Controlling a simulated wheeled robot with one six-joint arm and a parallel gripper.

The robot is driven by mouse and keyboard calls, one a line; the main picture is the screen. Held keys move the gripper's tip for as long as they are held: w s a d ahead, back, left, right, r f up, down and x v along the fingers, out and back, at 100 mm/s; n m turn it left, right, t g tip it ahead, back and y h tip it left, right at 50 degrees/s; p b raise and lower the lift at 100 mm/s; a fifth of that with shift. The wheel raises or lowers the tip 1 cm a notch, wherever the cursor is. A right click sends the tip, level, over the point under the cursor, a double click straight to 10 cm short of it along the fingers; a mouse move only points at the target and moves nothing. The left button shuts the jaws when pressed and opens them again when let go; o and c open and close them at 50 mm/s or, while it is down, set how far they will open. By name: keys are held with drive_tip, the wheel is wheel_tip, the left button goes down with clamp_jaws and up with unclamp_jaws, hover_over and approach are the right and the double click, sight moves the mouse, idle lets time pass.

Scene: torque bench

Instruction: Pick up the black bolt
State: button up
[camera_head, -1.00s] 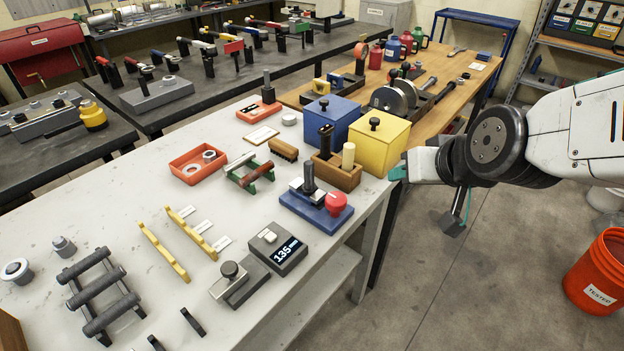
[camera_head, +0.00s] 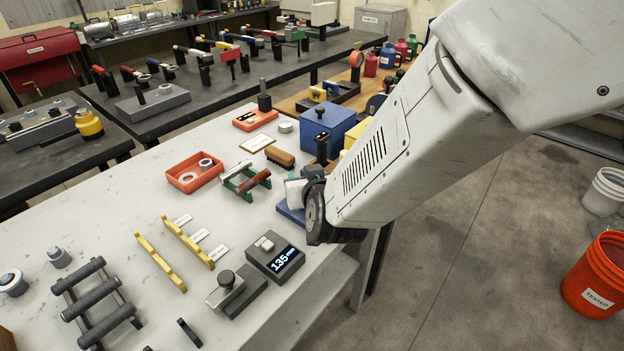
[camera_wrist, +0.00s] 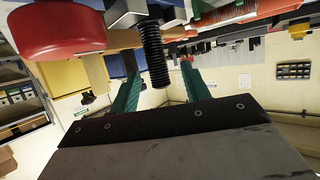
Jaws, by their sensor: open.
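The black bolt (camera_wrist: 153,55) shows in the wrist view as a dark threaded shank between my two green fingers. Beside it on the left is a large red knob (camera_wrist: 62,35). My gripper (camera_wrist: 160,72) is open, with a finger on either side of the bolt and gaps visible; I cannot tell if either touches it. In the head view my arm hides the bolt and the red knob. Only an edge of the blue fixture (camera_head: 288,212) shows there, beside my wrist.
A digital readout box (camera_head: 275,257) and a grey clamp block (camera_head: 228,290) sit near the bench's front edge. An orange tray (camera_head: 195,174), a green rack (camera_head: 246,180) and a brush (camera_head: 280,157) stand left of my wrist. A blue box (camera_head: 327,122) is behind.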

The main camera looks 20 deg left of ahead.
drive_tip(key=shift+x, duration=1)
drive_tip(key=shift+c, duration=0.4)
clamp_jaws()
drive_tip(key=shift+r, duration=0.1)
